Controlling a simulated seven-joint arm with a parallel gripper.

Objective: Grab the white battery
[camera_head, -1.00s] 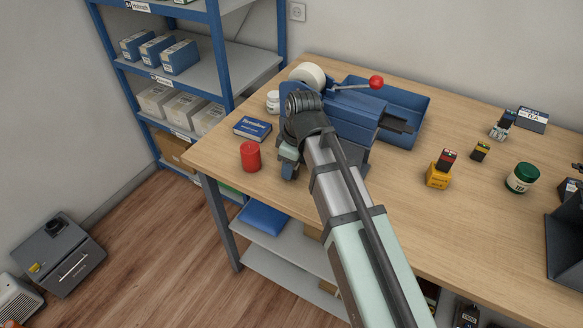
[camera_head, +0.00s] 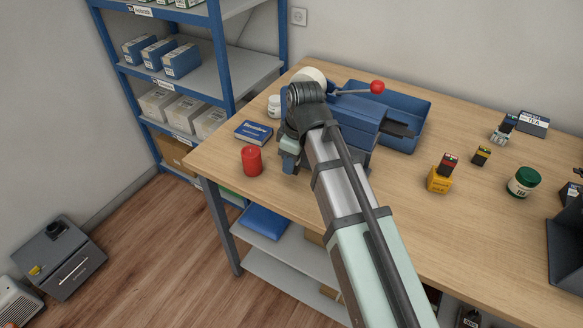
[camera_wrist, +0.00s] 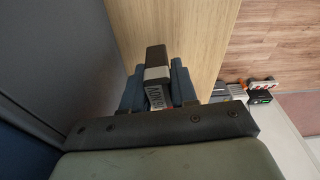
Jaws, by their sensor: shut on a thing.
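My gripper (camera_head: 290,162) is over the near left part of the wooden counter (camera_head: 212,160), close to the red cylinder and in front of the blue machine. In the wrist view its two blue fingers (camera_wrist: 158,88) are shut on a small block, the white battery (camera_wrist: 158,74), with a dark end, a light band and a printed label. The battery lies between the fingers, its dark end sticking out past them. In the head view the battery is hidden by my gripper. I cannot tell from the frames whether it touches the counter.
A red cylinder (camera_head: 252,161) and a blue box (camera_head: 254,132) stand left of my gripper. A blue machine (camera_head: 353,113) with a red-knobbed lever and a blue tray (camera_head: 412,104) are behind. A yellow box (camera_head: 439,181) and green jar (camera_head: 523,182) stand right. The counter's front edge is close.

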